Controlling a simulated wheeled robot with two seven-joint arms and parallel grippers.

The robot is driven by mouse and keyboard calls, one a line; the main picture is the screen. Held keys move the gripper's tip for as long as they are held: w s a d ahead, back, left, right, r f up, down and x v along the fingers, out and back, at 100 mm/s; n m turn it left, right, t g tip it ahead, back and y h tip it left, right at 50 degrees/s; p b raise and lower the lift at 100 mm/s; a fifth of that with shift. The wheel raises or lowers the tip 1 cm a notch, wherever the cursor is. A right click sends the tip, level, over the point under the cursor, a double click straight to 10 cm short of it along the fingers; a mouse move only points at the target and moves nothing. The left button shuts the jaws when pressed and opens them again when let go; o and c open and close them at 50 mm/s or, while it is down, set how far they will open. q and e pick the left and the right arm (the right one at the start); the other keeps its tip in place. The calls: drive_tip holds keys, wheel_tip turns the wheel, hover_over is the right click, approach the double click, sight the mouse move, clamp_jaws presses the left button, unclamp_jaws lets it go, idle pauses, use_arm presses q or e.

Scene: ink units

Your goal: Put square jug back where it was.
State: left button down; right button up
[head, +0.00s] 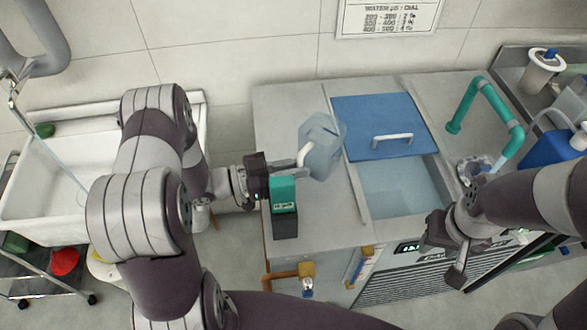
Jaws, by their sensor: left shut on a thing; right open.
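The square jug (325,145), translucent pale blue with a white handle (304,155), is at the counter's back middle, beside the blue lid. My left gripper (297,163) comes in from the left and is shut on the jug at its handle side. I cannot tell whether the jug's bottom touches the counter. My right gripper (447,258) is open and empty, in front of the basin's right front corner.
A teal and black device (284,205) stands close to my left gripper. A blue lid (375,120) with a white handle partly covers a water basin (405,190). A teal pipe (488,100) rises at right. A white sink (40,185) is at left. Bare counter (335,215) lies left of the basin.

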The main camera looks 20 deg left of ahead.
use_arm(q)
drive_tip(key=shift+f, duration=0.25)
drive_tip(key=c, duration=1.5)
unclamp_jaws()
drive_tip(key=shift+f, duration=0.2)
drive_tip(key=shift+c, duration=0.2)
drive_tip(key=o, duration=0.4)
drive_tip(key=shift+o, duration=0.2)
drive_tip(key=shift+r, duration=0.1)
drive_tip(key=shift+r, duration=0.3)
drive_tip(key=b+v, duration=0.1)
drive_tip(key=v, duration=1.1)
drive_tip(key=shift+f, duration=0.2)
